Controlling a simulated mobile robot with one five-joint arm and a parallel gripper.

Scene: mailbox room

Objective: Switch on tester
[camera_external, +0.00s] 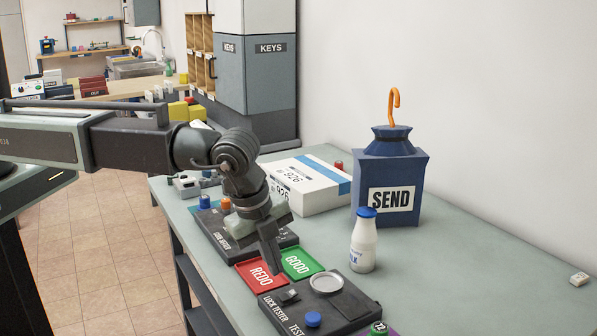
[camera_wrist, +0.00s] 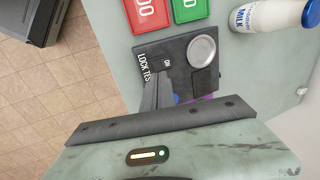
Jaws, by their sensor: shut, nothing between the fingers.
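The lock tester (camera_external: 345,305) is a dark flat box near the table's front edge. It carries a small dark switch (camera_external: 288,296), a round silver dish (camera_external: 326,283) and a blue button (camera_external: 313,319). In the wrist view the tester (camera_wrist: 176,48) shows a small white marking beside the dish (camera_wrist: 201,51), and my fingers hide its lower part. My gripper (camera_external: 272,262) is shut and empty, pointing down over the red REDO tray, just behind the switch. It also shows in the wrist view (camera_wrist: 153,100). I cannot tell whether it touches anything.
The red REDO tray (camera_external: 258,278) and green GOOD tray (camera_external: 303,262) adjoin the tester. A milk bottle (camera_external: 363,245) stands to the right, before the blue SEND container (camera_external: 410,170). A white box (camera_external: 318,187) lies behind. The table's right side is mostly clear.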

